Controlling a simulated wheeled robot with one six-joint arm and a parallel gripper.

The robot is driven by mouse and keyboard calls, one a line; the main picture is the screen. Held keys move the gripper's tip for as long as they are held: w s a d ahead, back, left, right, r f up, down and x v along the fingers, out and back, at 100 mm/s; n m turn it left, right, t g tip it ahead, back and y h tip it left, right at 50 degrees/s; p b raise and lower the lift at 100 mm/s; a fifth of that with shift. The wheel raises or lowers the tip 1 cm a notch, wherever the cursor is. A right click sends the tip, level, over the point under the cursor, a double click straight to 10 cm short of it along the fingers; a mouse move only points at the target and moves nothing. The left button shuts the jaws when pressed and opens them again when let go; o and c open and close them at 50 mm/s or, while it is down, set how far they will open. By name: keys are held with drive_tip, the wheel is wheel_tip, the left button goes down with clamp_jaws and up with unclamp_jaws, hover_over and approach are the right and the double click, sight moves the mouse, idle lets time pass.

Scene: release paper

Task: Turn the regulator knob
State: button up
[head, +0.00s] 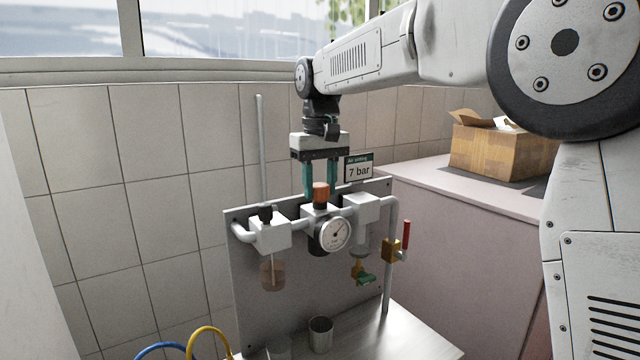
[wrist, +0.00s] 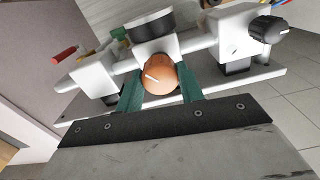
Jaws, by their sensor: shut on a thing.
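The regulator knob (head: 321,192) is orange and sits on top of the white regulator body, above a round dial gauge (head: 335,233). In the wrist view the knob (wrist: 160,76) shows a pale line mark, and it lies between two green fingers. My gripper (head: 320,190) points down from above and is shut on the knob, one finger on each side. The gauge needle's exact reading is too small to tell. A sign (head: 359,169) behind reads 7 bar.
A grey back plate (head: 291,283) carries the air unit. A red-handled valve (head: 405,235) is at right and a bowl filter (head: 272,276) at left. A metal cup (head: 320,335) stands on the steel bench below. A cardboard box (head: 500,150) sits on the right counter.

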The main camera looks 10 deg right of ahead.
sight(324, 187)
drive_tip(key=o, duration=1)
drive_tip(key=shift+r, duration=0.1)
wheel_tip(324, 187, up, 8)
drive_tip(key=shift+f, duration=0.15)
drive_tip(key=shift+w+f, duration=0.25)
drive_tip(key=shift+f, duration=0.05)
drive_tip(key=f, duration=0.1)
drive_tip(key=s+f, duration=0.1)
drive_tip(key=f, duration=0.2)
drive_tip(key=shift+s+d+f, duration=0.15)
drive_tip(key=shift+s+d, duration=0.15)
drive_tip(key=shift+s, duration=0.05)
drive_tip(key=s+d+f+m, duration=0.1)
drive_tip(key=s+d+f, duration=0.4)
drive_tip(key=s, duration=0.7)
drive_tip(key=s+d+f+m+t, duration=0.1)
drive_tip(key=s+d+f, duration=0.3)
drive_tip(key=s, duration=0.7)
drive_tip(key=s+d+f+m, duration=0.1)
drive_tip(key=s+d+f, duration=0.4)
drive_tip(key=s, duration=0.7)
drive_tip(key=shift+s+d+f+m, duration=0.3)
drive_tip(key=shift+s+f, duration=0.05)
drive_tip(key=shift+f, duration=0.05)
